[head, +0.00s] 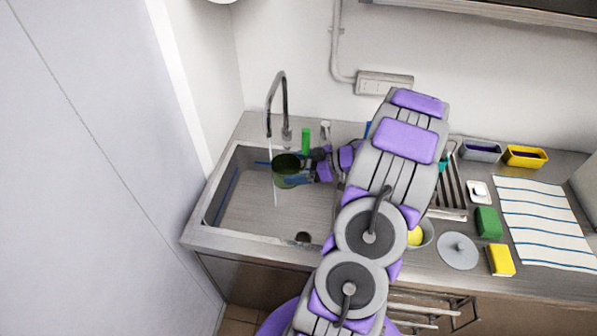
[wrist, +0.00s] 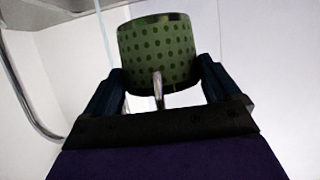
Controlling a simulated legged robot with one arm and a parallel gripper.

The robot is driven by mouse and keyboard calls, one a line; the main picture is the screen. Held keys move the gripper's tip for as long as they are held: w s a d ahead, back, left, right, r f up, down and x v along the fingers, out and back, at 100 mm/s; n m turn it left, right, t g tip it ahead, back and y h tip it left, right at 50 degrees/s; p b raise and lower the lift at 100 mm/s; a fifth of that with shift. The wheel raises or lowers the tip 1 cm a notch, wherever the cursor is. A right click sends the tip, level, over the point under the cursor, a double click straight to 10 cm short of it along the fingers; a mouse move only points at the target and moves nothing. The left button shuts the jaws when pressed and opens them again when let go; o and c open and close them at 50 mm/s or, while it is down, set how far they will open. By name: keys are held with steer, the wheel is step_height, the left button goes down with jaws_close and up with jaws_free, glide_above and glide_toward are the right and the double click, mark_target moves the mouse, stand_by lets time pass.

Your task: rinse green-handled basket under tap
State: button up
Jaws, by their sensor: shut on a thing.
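A green basket (head: 284,171) with dark round holes is held over the sink (head: 245,205). It fills the upper middle of the wrist view (wrist: 158,52), between the dark fingers of my gripper (wrist: 160,90). My gripper (head: 306,174) is shut on it from the right in the head view. A pale narrow strip hangs below the basket between the fingers; I cannot tell if it is the handle. The tap (head: 277,100) arches over the sink. A thin water stream (head: 275,195) falls at the basket's left edge; I cannot tell if it touches it.
A green upright object (head: 306,141) stands behind the sink. Right of my arm are a drying rack (head: 450,190), a grey tub (head: 480,151), a yellow tub (head: 525,156), green and yellow sponges (head: 488,222), a round grey lid (head: 458,251) and a striped towel (head: 545,222). A wall borders the left.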

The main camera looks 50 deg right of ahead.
mark_target(298, 160)
steer(key=shift+w+d+f, duration=0.2)
steer(key=shift+w+d, duration=0.3)
steer(key=shift+w, duration=0.25)
steer(key=shift+w+d+f, duration=0.2)
steer(key=shift+w+d, duration=0.3)
steer(key=shift+w, duration=0.25)
steer(key=w+d+f+p, duration=0.1)
steer(key=w+d+p, duration=0.2)
steer(key=w+d, duration=0.1)
steer(key=shift+w+d, duration=0.3)
steer(key=shift+w, duration=0.25)
steer(key=shift+f, duration=0.15)
steer(key=shift+s+d+p, duration=0.2)
steer(key=shift+p, duration=0.4)
steer(key=shift+s+d+p, duration=0.2)
steer(key=shift+p, duration=0.1)
steer(key=shift+w+a, duration=0.1)
